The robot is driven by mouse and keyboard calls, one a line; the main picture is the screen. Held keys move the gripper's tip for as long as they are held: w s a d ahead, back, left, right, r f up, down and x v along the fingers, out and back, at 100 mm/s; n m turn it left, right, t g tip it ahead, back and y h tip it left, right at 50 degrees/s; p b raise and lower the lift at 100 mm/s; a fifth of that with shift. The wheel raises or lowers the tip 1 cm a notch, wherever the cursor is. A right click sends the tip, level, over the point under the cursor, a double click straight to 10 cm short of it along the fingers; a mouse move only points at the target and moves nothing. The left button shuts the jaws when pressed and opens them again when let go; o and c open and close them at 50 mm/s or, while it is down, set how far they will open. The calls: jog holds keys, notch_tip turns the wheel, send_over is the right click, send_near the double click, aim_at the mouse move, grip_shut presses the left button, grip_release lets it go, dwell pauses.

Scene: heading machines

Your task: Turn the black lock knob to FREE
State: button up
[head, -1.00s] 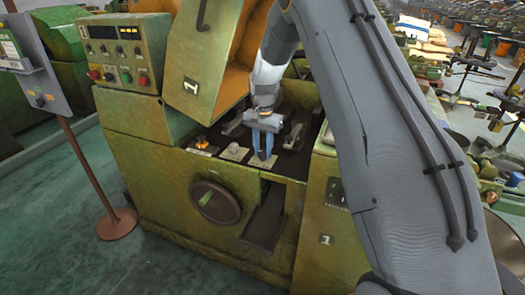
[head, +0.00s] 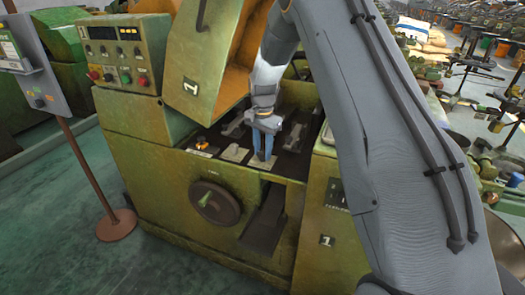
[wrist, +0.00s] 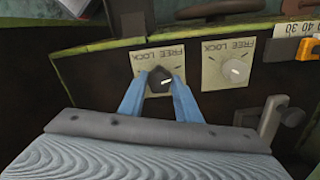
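The black lock knob (wrist: 161,80) sits on a pale plate (wrist: 148,55) marked FREE and LOCK, upside down in the wrist view. A small pale mark shows on the knob; its pointing is too small to read surely. My gripper (wrist: 160,84) has its two blue fingers on either side of the knob, their tips apparently against its sides. In the head view my gripper (head: 263,156) reaches down to the machine's panel, and its fingers hide the knob there.
A second FREE/LOCK plate with a grey knob (wrist: 233,72) is close on the right in the wrist view. An orange part (wrist: 308,48) and a grey lever (wrist: 268,118) are near. The raised orange-lined cover (head: 220,60) stands close left of my arm.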

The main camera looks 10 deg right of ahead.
aim_at(263, 151)
jog(key=o, duration=0.3)
jog(key=shift+r, duration=0.1)
notch_tip(263, 151, up, 8)
jog(key=shift+f+b, duration=0.15)
jog(key=shift+b, duration=0.65)
